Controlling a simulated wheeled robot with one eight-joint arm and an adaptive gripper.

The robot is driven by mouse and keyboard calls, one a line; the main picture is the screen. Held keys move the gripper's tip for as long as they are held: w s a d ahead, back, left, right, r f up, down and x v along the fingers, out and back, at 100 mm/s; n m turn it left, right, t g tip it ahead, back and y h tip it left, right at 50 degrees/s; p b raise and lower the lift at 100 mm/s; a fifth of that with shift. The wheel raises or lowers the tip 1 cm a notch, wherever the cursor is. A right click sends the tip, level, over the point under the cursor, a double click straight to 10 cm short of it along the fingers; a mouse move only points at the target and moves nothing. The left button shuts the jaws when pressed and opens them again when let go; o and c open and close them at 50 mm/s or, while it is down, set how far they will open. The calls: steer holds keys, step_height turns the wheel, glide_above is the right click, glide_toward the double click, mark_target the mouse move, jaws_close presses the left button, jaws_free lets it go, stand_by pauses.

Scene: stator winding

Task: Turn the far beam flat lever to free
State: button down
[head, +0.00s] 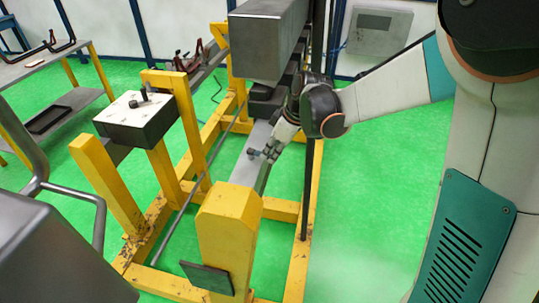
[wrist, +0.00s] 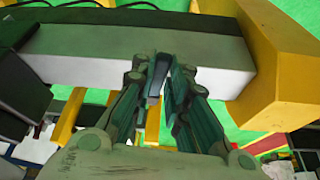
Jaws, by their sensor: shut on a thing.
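My gripper (head: 268,152) reaches down from the right to a long grey beam (head: 243,172) in the yellow frame. In the wrist view, my gripper (wrist: 165,75) has its two fingers close together at the beam's side face (wrist: 90,58). A narrow grey lever (wrist: 156,82) shows between the fingertips, and the gripper is shut on it. The fingers hide part of the lever, and its exact angle is hard to tell. In the head view the lever is too small and covered to make out clearly.
A yellow post (head: 229,235) stands at the beam's near end. A large grey box (head: 262,38) hangs above the beam. A white-topped control box (head: 137,112) stands to the left on a yellow post. Green floor is open at the right.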

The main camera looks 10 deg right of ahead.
steer(key=shift+w+d+n+g, duration=0.2)
steer(key=shift+w+n, duration=0.1)
steer(key=shift+n, duration=0.25)
steer(key=shift+w+d+n+g, duration=0.1)
steer(key=shift+w+n+g, duration=0.15)
steer(key=shift+n, duration=0.3)
steer(key=shift+w, duration=0.1)
steer(key=c, duration=1.6)
jaws_free()
steer(key=shift+o, duration=0.2)
steer(key=v, duration=1.2)
steer(key=shift+d, duration=0.3)
steer(key=shift+f, duration=0.1)
